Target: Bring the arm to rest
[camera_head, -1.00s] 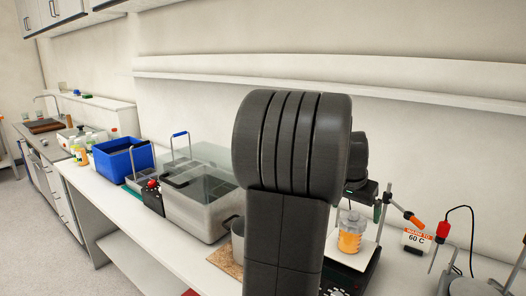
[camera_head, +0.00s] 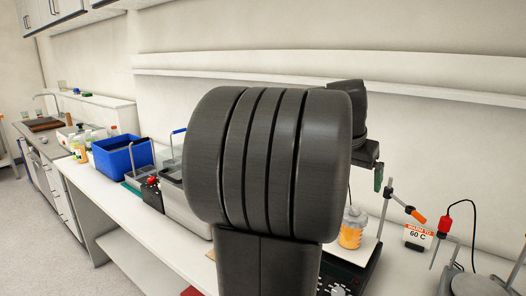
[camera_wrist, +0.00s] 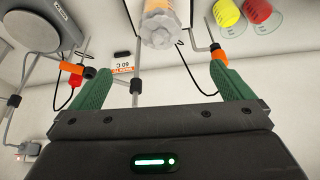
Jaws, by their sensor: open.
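My gripper (camera_wrist: 160,70) is open, its two green fingers wide apart with nothing between them in the wrist view. In the head view my arm fills the middle, and one green fingertip (camera_head: 378,180) shows beyond it, above the bench. An orange juice bottle (camera_head: 352,228) stands on a white-topped device below and to the left of that fingertip. The bottle also shows at the top of the wrist view (camera_wrist: 158,24), apart from the fingers. My arm hides part of the bench.
A stand with an orange-tipped clamp (camera_head: 417,215), a "60 C" sign (camera_head: 416,237) and a red-capped probe (camera_head: 444,226) are at right. A blue bin (camera_head: 122,154) and a grey bath (camera_head: 180,208) are left of my arm. Red and yellow cups (camera_wrist: 228,14) show in the wrist view.

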